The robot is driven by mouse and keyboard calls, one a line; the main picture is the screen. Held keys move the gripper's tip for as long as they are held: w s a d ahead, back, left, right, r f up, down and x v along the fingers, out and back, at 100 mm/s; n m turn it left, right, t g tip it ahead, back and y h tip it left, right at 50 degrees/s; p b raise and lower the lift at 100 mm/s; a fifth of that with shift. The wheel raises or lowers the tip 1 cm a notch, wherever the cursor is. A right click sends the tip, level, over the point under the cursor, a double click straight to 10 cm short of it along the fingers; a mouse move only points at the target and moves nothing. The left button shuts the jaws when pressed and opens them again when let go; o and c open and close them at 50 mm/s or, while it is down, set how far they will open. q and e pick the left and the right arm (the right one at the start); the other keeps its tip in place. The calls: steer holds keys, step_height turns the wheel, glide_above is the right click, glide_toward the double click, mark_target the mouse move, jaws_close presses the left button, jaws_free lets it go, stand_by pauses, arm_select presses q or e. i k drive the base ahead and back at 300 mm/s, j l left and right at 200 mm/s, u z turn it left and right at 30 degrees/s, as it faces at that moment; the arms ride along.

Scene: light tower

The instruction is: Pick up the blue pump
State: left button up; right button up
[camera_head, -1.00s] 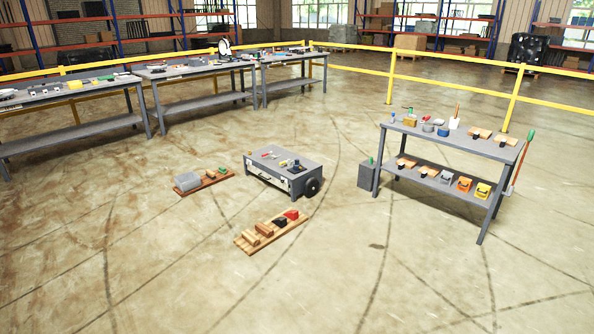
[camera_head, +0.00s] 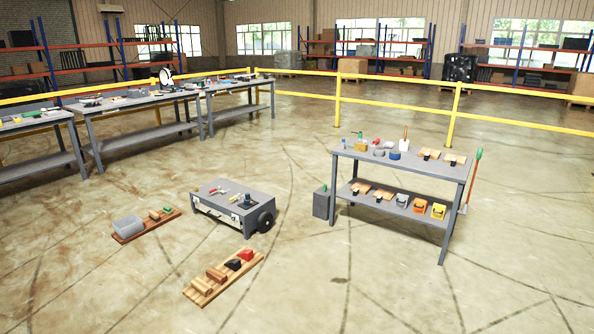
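I cannot make out for certain which thing is the blue pump. A small blue rounded thing (camera_head: 395,155) sits on the top of the grey two-level table on the right. A small dark, bluish-black upright thing (camera_head: 247,201) sits on the low grey wheeled box in the middle of the floor. Both are too small to identify. Neither of my grippers is in view.
The two-level table (camera_head: 443,167) stands right of centre, a grey bin (camera_head: 321,205) at its left leg. The low box (camera_head: 213,212) and two wooden boards (camera_head: 203,299) (camera_head: 131,233) lie left of centre. Long workbenches (camera_head: 110,143) stand behind. The right foreground floor is clear.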

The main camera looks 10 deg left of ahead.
mark_target(248, 203)
steer(key=i+j+u, duration=0.1)
steer(key=i, duration=1.45)
steer(key=i+u, duration=0.15)
steer(key=i, duration=1.4)
steer(key=i+l+u, duration=0.1)
steer(key=i, duration=1.45)
steer(key=i+l+u, duration=0.25)
steer(key=i, duration=0.25)
steer(key=i+l+u, duration=0.15)
steer(key=i+u, duration=0.15)
steer(key=i, duration=0.25)
